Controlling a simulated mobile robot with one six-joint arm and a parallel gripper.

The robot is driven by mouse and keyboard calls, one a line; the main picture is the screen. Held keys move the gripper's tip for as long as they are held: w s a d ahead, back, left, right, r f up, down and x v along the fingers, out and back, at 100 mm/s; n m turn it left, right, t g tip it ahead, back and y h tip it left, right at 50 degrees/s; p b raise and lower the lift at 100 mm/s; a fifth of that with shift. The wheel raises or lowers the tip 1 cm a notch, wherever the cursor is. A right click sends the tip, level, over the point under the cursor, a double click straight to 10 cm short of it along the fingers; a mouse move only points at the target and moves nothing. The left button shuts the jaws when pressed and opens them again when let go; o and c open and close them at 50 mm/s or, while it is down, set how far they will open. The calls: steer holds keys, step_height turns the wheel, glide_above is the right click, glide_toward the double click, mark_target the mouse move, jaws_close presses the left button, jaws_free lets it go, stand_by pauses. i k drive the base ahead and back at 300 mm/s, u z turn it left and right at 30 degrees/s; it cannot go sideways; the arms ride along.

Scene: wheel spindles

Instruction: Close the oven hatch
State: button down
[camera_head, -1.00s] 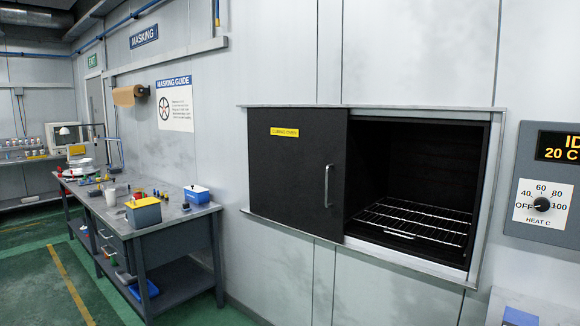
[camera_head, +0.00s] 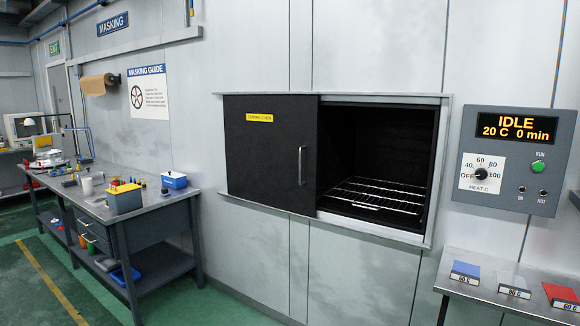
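The oven hatch (camera_head: 262,148) is a black sliding panel with a yellow label and a vertical metal handle (camera_head: 302,167) near its right edge. It covers the left half of the oven opening in the wall. The right half is open and shows the dark oven interior (camera_head: 385,140) with a wire rack (camera_head: 376,196) inside, on which I see nothing. A light metal frame (camera_head: 438,170) runs around the opening. My gripper is not in view.
A control panel (camera_head: 512,163) on the wall to the right reads IDLE, 20 C, 0 min. Below it a metal shelf (camera_head: 455,292) holds colour sample cards. A cluttered workbench (camera_head: 150,200) stands at the left. The green floor (camera_head: 235,300) between is clear.

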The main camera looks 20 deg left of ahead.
mark_target(271, 141)
steer(key=k, duration=0.2)
steer(key=u, duration=0.25)
steer(key=i, duration=0.55)
steer(key=u, duration=0.65)
steer(key=i, duration=0.65)
steer(key=u, duration=0.65)
steer(key=i, duration=0.85)
steer(key=u, duration=0.4)
steer(key=i, duration=1.7)
